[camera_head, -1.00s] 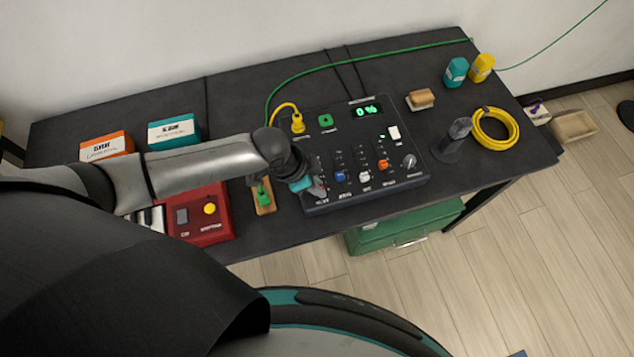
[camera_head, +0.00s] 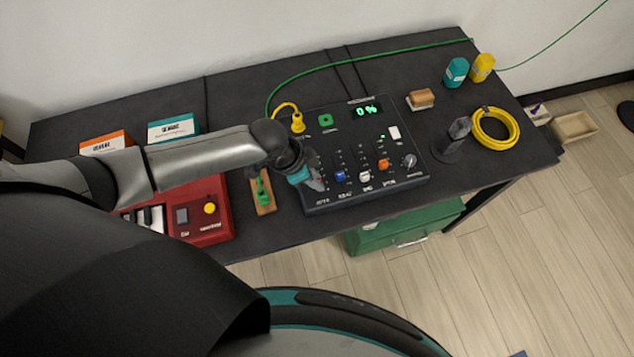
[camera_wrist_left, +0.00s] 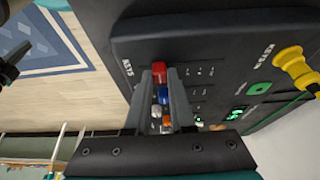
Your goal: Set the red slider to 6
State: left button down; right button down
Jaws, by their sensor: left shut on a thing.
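The black control panel (camera_head: 345,205) sits on the dark table and carries several sliders. My left gripper (camera_head: 316,182) is over the panel's left end, at the leftmost slider. In the left wrist view, the red slider knob (camera_wrist_left: 159,70) is between the fingertips of my left gripper (camera_wrist_left: 160,76), which is shut on it. The red knob is hidden by the gripper in the head view. The blue slider (camera_head: 340,176), white slider (camera_head: 365,177) and orange slider (camera_head: 384,164) stand to the right. The display (camera_head: 367,111) reads 0 %.
A green joystick-like part on a wooden base (camera_head: 262,192) and a red box (camera_head: 207,232) lie left of the panel. A yellow plug (camera_head: 298,125) is at its back left. A dark upright object (camera_head: 456,137) and a yellow coil (camera_head: 481,130) are to the right.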

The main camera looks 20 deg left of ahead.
pick_arm(q)
jog(key=w+a, duration=0.2)
jog(key=w, duration=0.1)
jog(key=shift+w+a+f+b, duration=0.1)
jog(key=shift+b, duration=0.25)
jog(key=c, duration=0.8)
grip_release()
jog(key=shift+o, duration=0.2)
jog(key=p+v, duration=0.3)
jog(key=v, duration=1.2)
jog(key=shift+s, duration=0.25)
